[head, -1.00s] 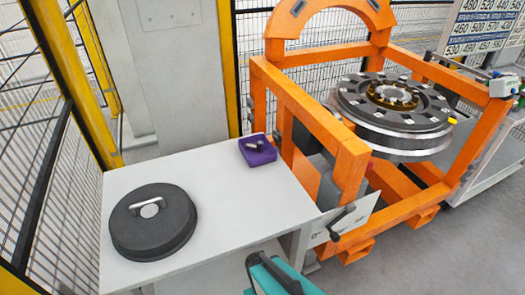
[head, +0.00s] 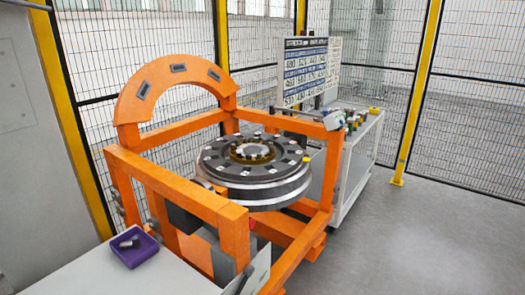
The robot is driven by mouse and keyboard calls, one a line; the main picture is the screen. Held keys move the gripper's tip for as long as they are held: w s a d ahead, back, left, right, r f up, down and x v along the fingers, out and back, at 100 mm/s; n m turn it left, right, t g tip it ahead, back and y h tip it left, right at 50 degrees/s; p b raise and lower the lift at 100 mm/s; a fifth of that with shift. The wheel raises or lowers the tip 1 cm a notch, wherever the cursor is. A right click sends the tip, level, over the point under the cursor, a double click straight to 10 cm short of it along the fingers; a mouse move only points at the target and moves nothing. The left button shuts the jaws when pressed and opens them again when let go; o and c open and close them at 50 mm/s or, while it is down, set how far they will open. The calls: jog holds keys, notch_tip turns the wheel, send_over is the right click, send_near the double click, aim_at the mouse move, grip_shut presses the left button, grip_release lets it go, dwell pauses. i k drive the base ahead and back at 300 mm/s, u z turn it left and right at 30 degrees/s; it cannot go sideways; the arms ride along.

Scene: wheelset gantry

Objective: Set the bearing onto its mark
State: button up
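A large dark round wheel-like part (head: 216,172) lies flat in the orange frame in the middle of the head view. A bronze-coloured ring (head: 252,153) sits at its centre, with small bright pieces around it. I cannot tell whether this ring is the bearing. I cannot make out a mark. My gripper is not in view.
The orange frame (head: 168,185) has an upright arch (head: 140,95) at its left back. A white table (head: 75,277) with a purple tray (head: 143,252) is at bottom left. A console (head: 357,150) and number board (head: 308,65) stand behind. Floor at right (head: 430,235) is clear.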

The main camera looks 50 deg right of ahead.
aim_at(253, 150)
jog(key=u, duration=1.5)
jog(key=k, duration=0.1)
jog(key=z, duration=3.05)
jog(key=k, duration=0.55)
jog(key=u, duration=0.2)
jog(key=i, duration=0.55)
jog(key=z, duration=0.05)
